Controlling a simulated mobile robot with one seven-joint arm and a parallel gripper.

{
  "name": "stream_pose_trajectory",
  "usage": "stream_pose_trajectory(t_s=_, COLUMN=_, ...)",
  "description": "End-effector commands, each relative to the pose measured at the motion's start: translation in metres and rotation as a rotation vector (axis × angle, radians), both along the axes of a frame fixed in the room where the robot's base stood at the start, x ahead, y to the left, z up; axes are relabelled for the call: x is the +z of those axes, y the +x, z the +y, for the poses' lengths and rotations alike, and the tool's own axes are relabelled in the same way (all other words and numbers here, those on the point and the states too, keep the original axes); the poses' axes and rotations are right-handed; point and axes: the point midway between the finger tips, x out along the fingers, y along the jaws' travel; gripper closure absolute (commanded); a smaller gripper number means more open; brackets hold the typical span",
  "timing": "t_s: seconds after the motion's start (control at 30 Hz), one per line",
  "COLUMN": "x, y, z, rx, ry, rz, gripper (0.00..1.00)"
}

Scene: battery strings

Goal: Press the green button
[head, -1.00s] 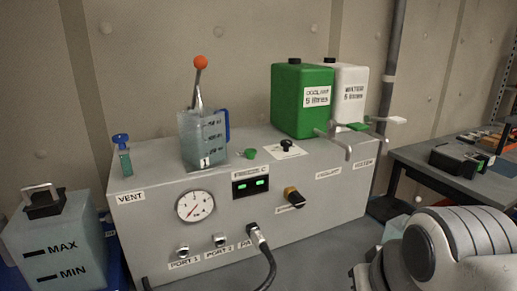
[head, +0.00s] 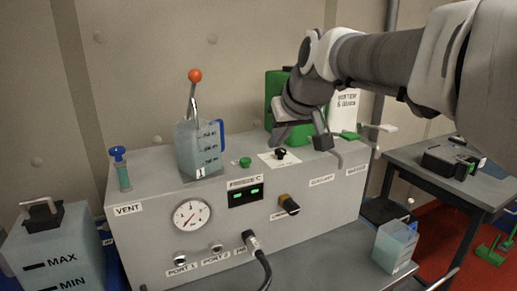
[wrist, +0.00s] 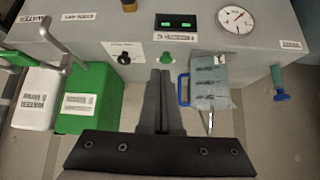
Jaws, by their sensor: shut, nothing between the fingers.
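The green button (head: 245,162) is a small round knob on top of the grey machine (head: 150,235), above the lit green display. It also shows in the wrist view (wrist: 166,58), just beyond my fingertips as seen there. My gripper (head: 278,138) is over the back of the machine top, to the right of the button in the head view. In the wrist view my gripper (wrist: 161,73) is shut and empty, its fingers pointing toward the button. No contact with the button shows.
A black knob (head: 281,153) on a white label is right of the button. A clear jug with a blue handle (head: 198,148) and orange-topped lever (head: 194,76) stands left. The green canister (head: 273,90) and white canister (head: 345,108) stand behind my arm.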

Motion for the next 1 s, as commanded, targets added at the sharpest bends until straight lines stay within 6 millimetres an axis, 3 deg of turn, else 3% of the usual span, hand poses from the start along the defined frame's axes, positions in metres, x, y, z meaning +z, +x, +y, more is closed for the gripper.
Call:
stream_pose_trajectory(t_s=0.1, x=0.011, y=0.028, z=0.017, rx=0.038, ry=0.005, rz=-0.023, gripper=1.0)
stream_pose_trajectory(t_s=0.3, x=0.02, y=0.056, z=0.034, rx=0.077, ry=0.012, rz=-0.054, gripper=1.0)
stream_pose_trajectory(t_s=0.8, x=0.022, y=0.063, z=0.039, rx=0.087, ry=0.013, rz=-0.062, gripper=1.0)
stream_pose_trajectory(t_s=1.0, x=0.008, y=0.074, z=0.045, rx=0.089, ry=0.013, rz=-0.059, gripper=1.0)
